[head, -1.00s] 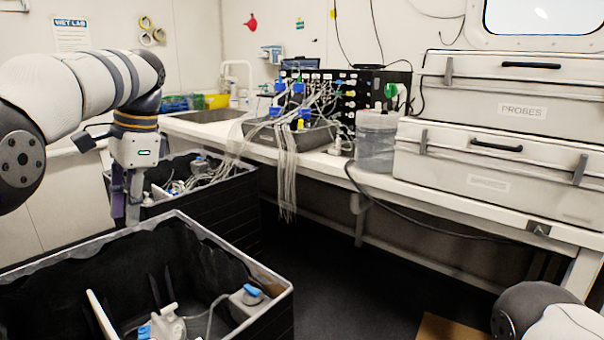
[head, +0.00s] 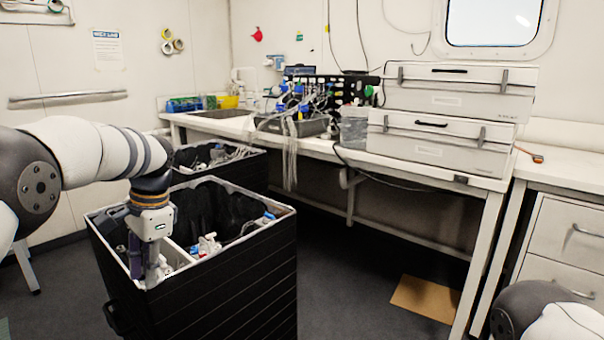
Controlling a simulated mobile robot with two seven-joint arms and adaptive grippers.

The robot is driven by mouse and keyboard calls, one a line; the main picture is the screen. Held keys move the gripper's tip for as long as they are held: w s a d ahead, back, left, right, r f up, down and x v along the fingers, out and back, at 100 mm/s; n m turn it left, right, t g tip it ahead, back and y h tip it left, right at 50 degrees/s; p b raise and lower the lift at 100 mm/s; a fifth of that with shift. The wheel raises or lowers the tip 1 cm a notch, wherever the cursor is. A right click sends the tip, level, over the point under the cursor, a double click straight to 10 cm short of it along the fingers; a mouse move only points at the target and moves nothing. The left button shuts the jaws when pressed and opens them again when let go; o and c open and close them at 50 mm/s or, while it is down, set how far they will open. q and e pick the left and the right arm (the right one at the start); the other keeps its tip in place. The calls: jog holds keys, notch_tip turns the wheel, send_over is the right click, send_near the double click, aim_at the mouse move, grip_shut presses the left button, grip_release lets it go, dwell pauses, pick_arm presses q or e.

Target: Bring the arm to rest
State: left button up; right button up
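My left arm comes in from the left, with white sleeved links and a dark joint. Its gripper (head: 152,280) points down over the near left corner of the front black crate (head: 225,285). I cannot tell whether its fingers touch the crate or whether they are open. Of my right arm, only a dark and white link shows at the bottom right; its gripper is out of view.
The front crate holds bottles (head: 207,245) with blue caps. A second black crate (head: 245,172) stands behind it. A white bench (head: 420,177) carries tubing gear and two stacked cases (head: 440,140). Cardboard (head: 425,298) lies on open dark floor. A drawer cabinet (head: 570,240) stands right.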

pick_arm(q)
jog(key=s+d+f+n+h, duration=0.1)
jog(key=s+f, duration=0.3)
jog(key=f, duration=0.6)
jog(key=s+d+f+n, duration=0.15)
jog(key=s+f, duration=0.25)
jog(key=f, duration=0.7)
jog(key=s+d+f+g+h, duration=0.1)
jog(key=s+f, duration=0.3)
jog(key=s, duration=0.2)
jog(key=s+d+f, duration=0.1)
jog(key=s+f, duration=0.2)
jog(key=s, duration=0.3)
jog(key=s+d+r+n+p, duration=0.1)
jog(key=s+n, duration=0.4)
jog(key=s, duration=2.2)
jog(key=shift+d+r+g+h, duration=0.3)
jog(key=shift+d+g, duration=0.1)
jog(key=shift+d, duration=0.3)
pick_arm(e)
jog(key=w, duration=0.1)
jog(key=w+r, duration=0.1)
jog(key=shift+w+r+t, duration=0.1)
jog(key=shift+w+t, duration=0.2)
